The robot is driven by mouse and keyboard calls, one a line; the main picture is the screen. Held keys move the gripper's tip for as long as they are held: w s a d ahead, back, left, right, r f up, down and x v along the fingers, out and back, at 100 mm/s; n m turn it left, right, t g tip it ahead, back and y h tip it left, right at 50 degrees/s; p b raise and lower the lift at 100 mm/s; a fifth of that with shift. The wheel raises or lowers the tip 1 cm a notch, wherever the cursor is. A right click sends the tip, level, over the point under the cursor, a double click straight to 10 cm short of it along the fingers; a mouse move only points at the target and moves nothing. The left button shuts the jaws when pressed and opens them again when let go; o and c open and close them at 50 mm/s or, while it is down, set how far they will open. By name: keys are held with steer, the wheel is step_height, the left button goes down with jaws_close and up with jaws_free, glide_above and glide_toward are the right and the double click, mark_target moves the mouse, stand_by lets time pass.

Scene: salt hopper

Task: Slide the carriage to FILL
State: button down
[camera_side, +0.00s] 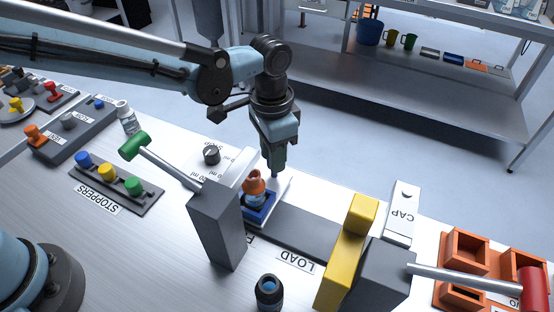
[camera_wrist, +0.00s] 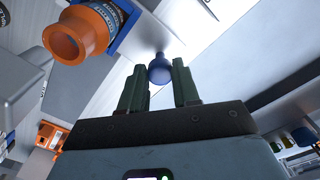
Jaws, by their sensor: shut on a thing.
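The carriage (camera_side: 257,217) has a blue holder and sits on a dark rail (camera_side: 312,238), partly hidden behind a grey post. A bottle with an orange funnel-like top (camera_side: 255,186) stands in it. In the wrist view the orange top (camera_wrist: 76,38) and the blue holder (camera_wrist: 124,42) are at the upper left. My gripper (camera_side: 275,168) is just behind the bottle in the side view, pointing down. In the wrist view a round blue knob (camera_wrist: 160,70) lies between my fingers (camera_wrist: 158,66), and my gripper is shut on it. The LOAD label (camera_side: 299,262) is beside the bare rail; the FILL label is not readable.
A grey post (camera_side: 216,226) with a green-knobbed lever (camera_side: 134,145) stands in front of the carriage. A yellow block (camera_side: 345,255) and a red-handled lever (camera_side: 535,290) stand at the right. A dark bottle (camera_side: 269,292) stands in front. The rail by LOAD is clear.

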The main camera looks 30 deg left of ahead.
steer(key=shift+a, duration=0.35)
steer(key=c, duration=1.1)
jaws_free()
steer(key=o, duration=0.3)
steer(key=shift+d, duration=0.1)
steer(key=shift+r, duration=0.1)
step_height(320, 180, up, 12)
